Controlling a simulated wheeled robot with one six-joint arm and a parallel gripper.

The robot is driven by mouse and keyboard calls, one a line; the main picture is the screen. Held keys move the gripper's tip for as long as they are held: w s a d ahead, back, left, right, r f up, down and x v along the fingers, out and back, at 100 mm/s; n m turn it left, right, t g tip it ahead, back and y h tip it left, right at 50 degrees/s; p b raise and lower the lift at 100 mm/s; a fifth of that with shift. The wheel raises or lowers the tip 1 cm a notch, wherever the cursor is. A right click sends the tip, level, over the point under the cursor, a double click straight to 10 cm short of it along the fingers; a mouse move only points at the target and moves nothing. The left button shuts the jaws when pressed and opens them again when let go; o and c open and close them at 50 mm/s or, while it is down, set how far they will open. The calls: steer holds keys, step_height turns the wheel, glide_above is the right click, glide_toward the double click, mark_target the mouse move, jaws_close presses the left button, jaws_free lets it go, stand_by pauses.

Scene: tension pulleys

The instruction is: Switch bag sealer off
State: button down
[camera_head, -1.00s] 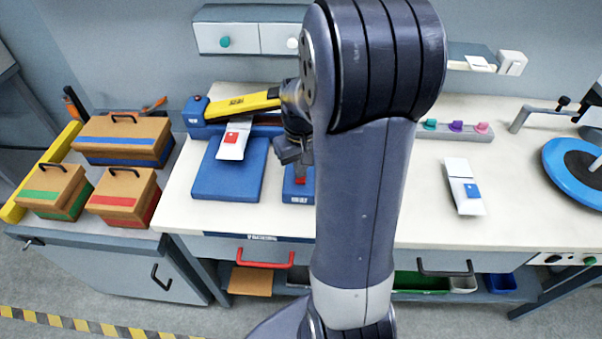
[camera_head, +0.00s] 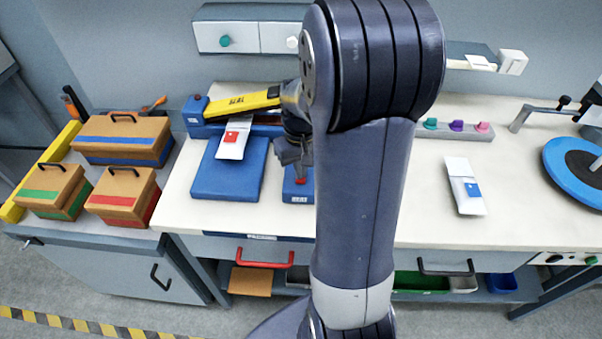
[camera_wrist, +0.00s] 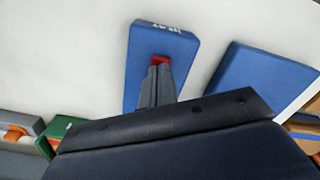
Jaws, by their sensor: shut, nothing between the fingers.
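The bag sealer (camera_head: 206,125) stands at the back left of the bench, blue with a yellow lever arm (camera_head: 240,104). A white bag with a red square (camera_head: 232,143) lies at its front, over a blue platform (camera_head: 225,180). To the right is a small blue switch box (camera_head: 297,193). Its red rocker (camera_wrist: 159,60) shows in the wrist view at the fingertips, partly hidden by them. My gripper (camera_head: 300,176) is shut and empty, pointing down at the rocker. In the wrist view my fingers (camera_wrist: 158,72) seem at or just above the rocker; contact cannot be told.
Cardboard boxes with blue, green and red bands (camera_head: 122,140) stand on the left. A white packet with a blue square (camera_head: 464,186) and a rail of coloured knobs (camera_head: 455,129) are right of my arm. The bench front right of the switch box is hidden by my arm.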

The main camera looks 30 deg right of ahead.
steer(key=shift+f+b, duration=0.45)
steer(key=shift+f, duration=0.2)
steer(key=shift+r, duration=0.1)
steer(key=shift+r+p, duration=2.95)
steer(key=shift+r, duration=0.5)
steer(key=shift+f, duration=0.15)
